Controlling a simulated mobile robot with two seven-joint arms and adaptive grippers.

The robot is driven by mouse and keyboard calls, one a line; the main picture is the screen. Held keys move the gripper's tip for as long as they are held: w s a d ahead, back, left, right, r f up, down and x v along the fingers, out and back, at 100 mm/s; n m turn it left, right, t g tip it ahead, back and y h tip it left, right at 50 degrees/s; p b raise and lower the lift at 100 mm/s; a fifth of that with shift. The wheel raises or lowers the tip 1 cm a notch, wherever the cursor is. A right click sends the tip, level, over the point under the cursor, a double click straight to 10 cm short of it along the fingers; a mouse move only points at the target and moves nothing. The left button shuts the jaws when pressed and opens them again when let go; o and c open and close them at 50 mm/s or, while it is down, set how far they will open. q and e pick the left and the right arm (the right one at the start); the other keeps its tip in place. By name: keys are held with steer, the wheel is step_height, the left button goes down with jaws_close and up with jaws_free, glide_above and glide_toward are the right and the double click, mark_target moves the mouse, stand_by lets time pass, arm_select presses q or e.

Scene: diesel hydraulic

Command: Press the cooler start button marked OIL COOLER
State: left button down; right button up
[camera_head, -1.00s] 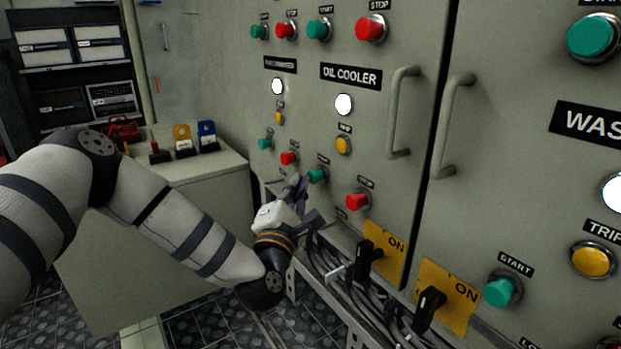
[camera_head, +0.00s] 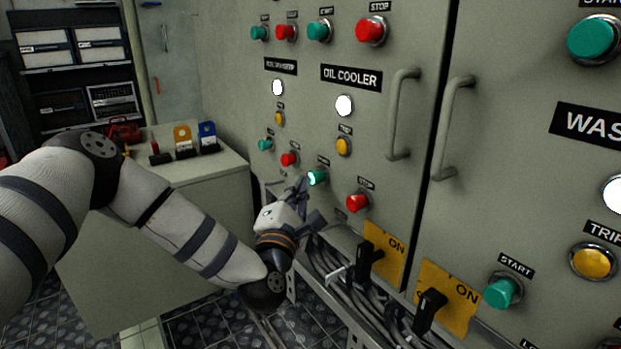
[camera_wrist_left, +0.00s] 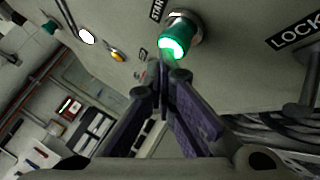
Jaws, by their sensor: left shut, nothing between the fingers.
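The OIL COOLER label (camera_head: 351,77) is on the grey cabinet door. Below it are a white lamp (camera_head: 344,105), a yellow trip button (camera_head: 344,146), a green start button (camera_head: 317,178) and a red stop button (camera_head: 357,202). The green button glows bright. It also shows large in the left wrist view (camera_wrist_left: 179,38), with part of its START label beside it. My left gripper (camera_head: 302,184) is shut and empty, its fingertips close beside the green button. In the wrist view the tips (camera_wrist_left: 167,76) are just below the button; I cannot tell whether they touch. My right gripper is out of view.
Black switch handles on yellow ON plates (camera_head: 384,254) stand out right of my gripper, above exposed cables (camera_head: 330,262). Door handles (camera_head: 402,113) protrude at the upper right. A grey bench (camera_head: 205,164) with small items stands at the left.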

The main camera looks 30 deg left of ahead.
arm_select(q)
steer(key=shift+s+a+p, duration=0.25)
steer(key=shift+s+p, duration=0.1)
steer(key=shift+s, duration=0.35)
steer(key=s, duration=0.1)
steer(key=s+a+p, duration=0.1)
steer(key=s, duration=0.1)
steer(key=s+a+p, duration=0.1)
steer(key=shift+s, duration=0.35)
stand_by(0.4)
